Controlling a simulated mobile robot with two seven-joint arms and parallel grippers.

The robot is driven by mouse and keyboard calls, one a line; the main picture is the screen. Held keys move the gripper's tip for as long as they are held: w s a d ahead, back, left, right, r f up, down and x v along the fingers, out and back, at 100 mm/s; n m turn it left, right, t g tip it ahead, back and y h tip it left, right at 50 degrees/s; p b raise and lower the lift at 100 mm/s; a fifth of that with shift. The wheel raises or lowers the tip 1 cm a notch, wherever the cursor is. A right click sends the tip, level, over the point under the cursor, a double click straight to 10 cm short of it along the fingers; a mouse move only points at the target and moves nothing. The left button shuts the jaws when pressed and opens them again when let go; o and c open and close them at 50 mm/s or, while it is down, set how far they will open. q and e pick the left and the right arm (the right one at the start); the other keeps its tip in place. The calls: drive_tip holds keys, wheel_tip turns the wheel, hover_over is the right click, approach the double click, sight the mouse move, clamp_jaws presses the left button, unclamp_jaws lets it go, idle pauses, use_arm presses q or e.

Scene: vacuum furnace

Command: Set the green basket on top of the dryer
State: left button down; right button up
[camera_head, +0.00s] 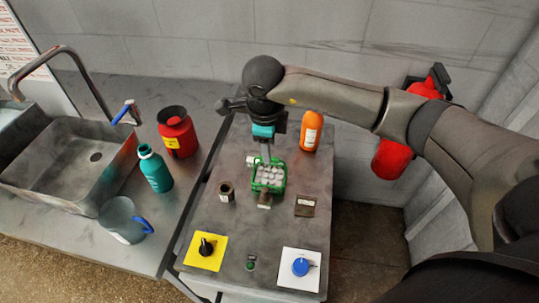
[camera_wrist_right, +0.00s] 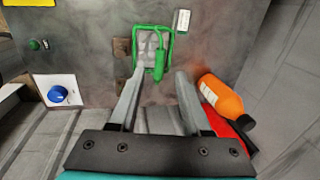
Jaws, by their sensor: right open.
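The green basket (camera_head: 281,187) holds several pale round pieces and sits upright on a grey-topped unit (camera_head: 287,229) with knobs, which appears to be the dryer. In the right wrist view the basket (camera_wrist_right: 170,42) is just ahead of the fingertips, its green handle standing up near the gap between them. My right gripper (camera_head: 266,158) points down at the back edge of the basket. Its two fingers (camera_wrist_right: 160,76) are apart with nothing held between them. Whether a finger touches the basket cannot be told. My left gripper is not in view.
An orange bottle (camera_head: 311,131) stands behind and right of the basket. Yellow (camera_head: 203,252) and white (camera_head: 299,270) knob plates are in front. The sink counter (camera_head: 170,215) holds bottles at left.

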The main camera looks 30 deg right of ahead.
wheel_tip(320, 180, up, 6)
drive_tip(key=s, duration=0.1)
drive_tip(key=shift+a+r, duration=0.15)
drive_tip(key=shift+a, duration=0.25)
